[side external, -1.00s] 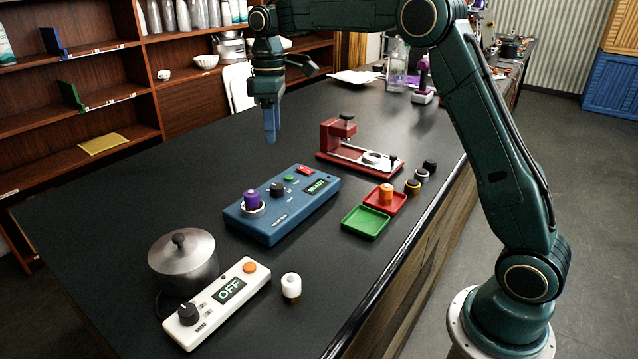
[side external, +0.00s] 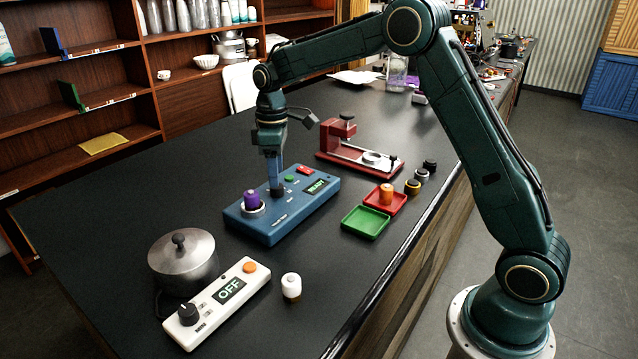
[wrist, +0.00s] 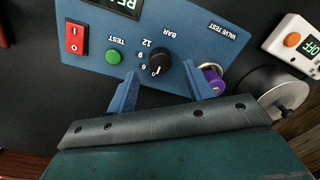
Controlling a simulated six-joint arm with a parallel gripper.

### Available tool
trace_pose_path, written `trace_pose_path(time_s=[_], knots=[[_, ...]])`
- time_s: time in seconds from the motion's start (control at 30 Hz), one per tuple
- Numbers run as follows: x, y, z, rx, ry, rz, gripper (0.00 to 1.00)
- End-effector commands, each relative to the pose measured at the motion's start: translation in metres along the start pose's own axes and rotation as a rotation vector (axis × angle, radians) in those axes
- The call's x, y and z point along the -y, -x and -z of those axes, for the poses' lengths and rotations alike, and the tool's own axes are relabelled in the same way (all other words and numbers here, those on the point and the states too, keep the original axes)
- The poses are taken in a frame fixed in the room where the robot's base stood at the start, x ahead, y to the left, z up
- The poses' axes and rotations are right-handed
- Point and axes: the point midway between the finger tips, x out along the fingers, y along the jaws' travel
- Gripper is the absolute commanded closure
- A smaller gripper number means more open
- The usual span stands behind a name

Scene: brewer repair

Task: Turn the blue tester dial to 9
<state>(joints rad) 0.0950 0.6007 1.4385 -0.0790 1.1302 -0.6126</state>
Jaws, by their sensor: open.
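The blue tester (side external: 290,222) lies on the dark bench, with its screen (side external: 317,186) showing READY in the side view. Its black dial (wrist: 157,76) shows in the wrist view beside the printed numbers 6, 9 and 12 and the word BAR. I cannot clearly tell where the dial points. My gripper (side external: 275,183) is down over the tester at the dial. In the wrist view the two blue fingers of my gripper (wrist: 161,74) are apart, one on each side of the dial, with gaps showing. In the side view the fingers largely hide the dial.
The tester also carries a purple-capped valve (side external: 252,200), a green button (wrist: 113,57) and a red switch (wrist: 75,38). A red press (side external: 345,150) stands behind; green (side external: 365,222) and red trays are at the right. A white OFF controller (side external: 215,305) and metal pot (side external: 183,258) are in front.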

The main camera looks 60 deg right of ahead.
Motion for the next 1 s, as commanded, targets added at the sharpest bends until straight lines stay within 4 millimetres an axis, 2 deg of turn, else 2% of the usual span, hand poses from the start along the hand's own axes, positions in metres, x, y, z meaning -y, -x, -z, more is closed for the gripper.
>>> trace_pose_path(time_s=[0.1, 0.3, 0.67, 0.7, 0.9, 0.93, 1.0], knots=[[0.000, -0.015, 0.000, 0.001, 0.000, 0.001, 0.48], [0.000, -0.031, 0.000, 0.000, 0.001, 0.000, 0.48], [0.000, -0.035, 0.000, -0.001, 0.001, -0.001, 0.48], [0.000, -0.035, 0.000, -0.001, 0.001, -0.001, 0.50], [0.000, -0.034, 0.000, -0.001, 0.000, -0.001, 0.90], [0.000, -0.034, 0.000, -0.001, 0.000, -0.001, 0.93], [0.000, -0.034, 0.000, -0.001, 0.000, -0.001, 0.93]])
